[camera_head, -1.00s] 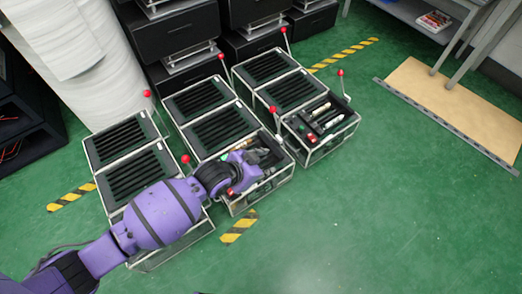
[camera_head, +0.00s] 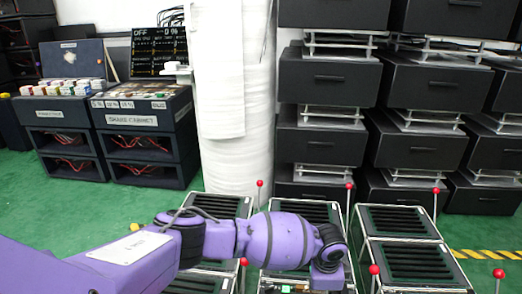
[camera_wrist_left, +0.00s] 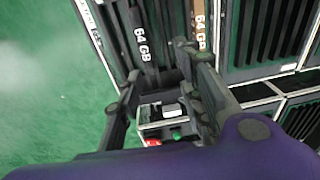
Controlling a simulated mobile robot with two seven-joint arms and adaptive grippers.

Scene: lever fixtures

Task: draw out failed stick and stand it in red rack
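My left gripper (camera_wrist_left: 165,100) is over the front bay of the middle lever fixture (camera_head: 298,207). In the left wrist view its two fingers are apart, with no stick clearly clamped between them. A dark stick marked 64 GB (camera_wrist_left: 143,35) lies just beyond the fingers, its near end close to the gap. A second 64 GB stick (camera_wrist_left: 200,25) with a tan label is to its right. I cannot tell which stick is the failed one. In the head view my left gripper (camera_head: 328,278) hides part of the bay. I cannot make out the red rack. My right gripper is not in view.
Red-knobbed levers (camera_head: 349,187) rise beside the fixtures. A labelled cabinet (camera_head: 145,110) stands at the left, next to a bench with many small coloured items (camera_head: 62,88). A white wrapped roll (camera_head: 236,95) and black drawer stacks (camera_head: 322,90) stand behind. Green floor at the left is clear.

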